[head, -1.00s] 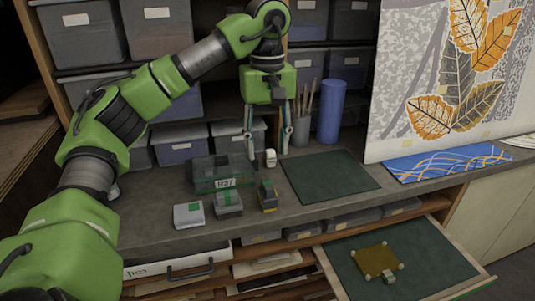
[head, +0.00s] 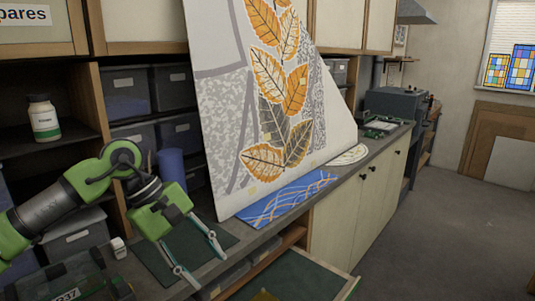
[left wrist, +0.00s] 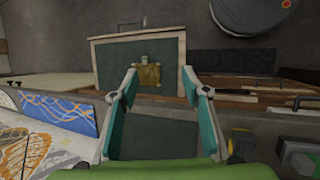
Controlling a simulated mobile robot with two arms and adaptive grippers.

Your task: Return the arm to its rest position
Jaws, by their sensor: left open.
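My left arm comes in from the left in the head view. Its gripper (head: 210,271) points down over the dark green mat (head: 153,257) on the counter, fingers apart with nothing between them. In the left wrist view the open fingers (left wrist: 159,73) frame the pulled-out drawer (left wrist: 110,62), which has a dark green lining. A small gold-brown panel (left wrist: 148,76) with a little pale block beside it lies in that drawer. My right gripper is not in view.
A blue patterned sheet (head: 285,200) lies on the counter below a leaf-painted panel (head: 225,105). A blue cylinder (head: 171,165) stands behind the gripper. A white jar (head: 44,118) is on the left shelf. The floor (head: 440,230) at right is clear.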

